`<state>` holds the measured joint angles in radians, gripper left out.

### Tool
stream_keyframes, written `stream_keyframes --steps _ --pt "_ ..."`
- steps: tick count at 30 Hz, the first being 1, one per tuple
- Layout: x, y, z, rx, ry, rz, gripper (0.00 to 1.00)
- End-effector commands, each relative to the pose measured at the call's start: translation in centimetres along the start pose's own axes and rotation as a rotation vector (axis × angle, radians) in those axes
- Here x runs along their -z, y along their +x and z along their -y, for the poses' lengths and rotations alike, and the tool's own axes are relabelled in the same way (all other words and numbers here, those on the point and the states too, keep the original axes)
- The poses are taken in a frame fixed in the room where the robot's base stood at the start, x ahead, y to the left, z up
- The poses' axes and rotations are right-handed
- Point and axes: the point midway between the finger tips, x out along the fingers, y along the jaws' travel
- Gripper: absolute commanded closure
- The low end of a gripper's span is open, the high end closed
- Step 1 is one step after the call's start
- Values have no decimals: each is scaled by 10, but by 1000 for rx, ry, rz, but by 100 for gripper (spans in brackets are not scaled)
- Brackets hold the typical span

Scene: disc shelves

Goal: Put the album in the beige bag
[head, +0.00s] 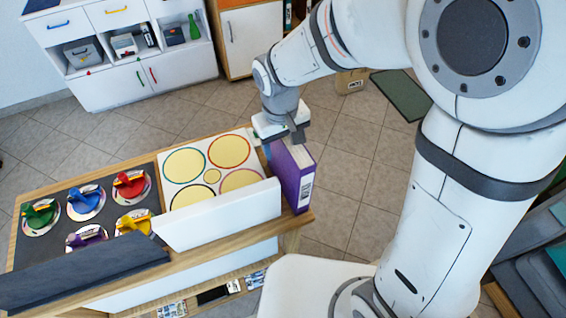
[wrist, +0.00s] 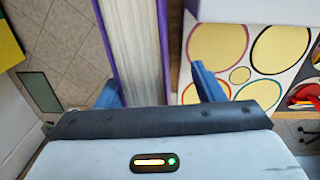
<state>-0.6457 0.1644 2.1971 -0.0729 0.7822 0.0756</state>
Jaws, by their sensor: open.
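The album (head: 293,175) is a purple, book-like case standing upright at the right end of the wooden table. A white label shows on its narrow side. My gripper (head: 284,135) is open at its top edge. In the wrist view, the album's pale page edges and purple covers (wrist: 137,45) run up between the two blue fingers of my gripper (wrist: 158,92). The left finger is close to or overlapping the left cover, and a gap shows on the right; I cannot tell whether either touches. A small beige container (head: 352,81), possibly the bag, stands on the floor behind my wrist.
A white board with yellow circles (head: 212,174) lies left of the album. A white panel (head: 218,214) stands along the table's front. Coloured handled discs (head: 86,202) sit on a dark mat at left. A green mat (head: 401,98) lies on the open tiled floor.

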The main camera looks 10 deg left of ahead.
Motion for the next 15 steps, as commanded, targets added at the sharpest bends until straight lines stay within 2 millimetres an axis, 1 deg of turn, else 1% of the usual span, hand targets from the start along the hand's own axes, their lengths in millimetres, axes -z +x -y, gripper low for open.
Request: stream_keyframes --steps 4,15 --pt "0 0 0 0 0 0 39" --pt "0 0 -1 0 1 1 69"
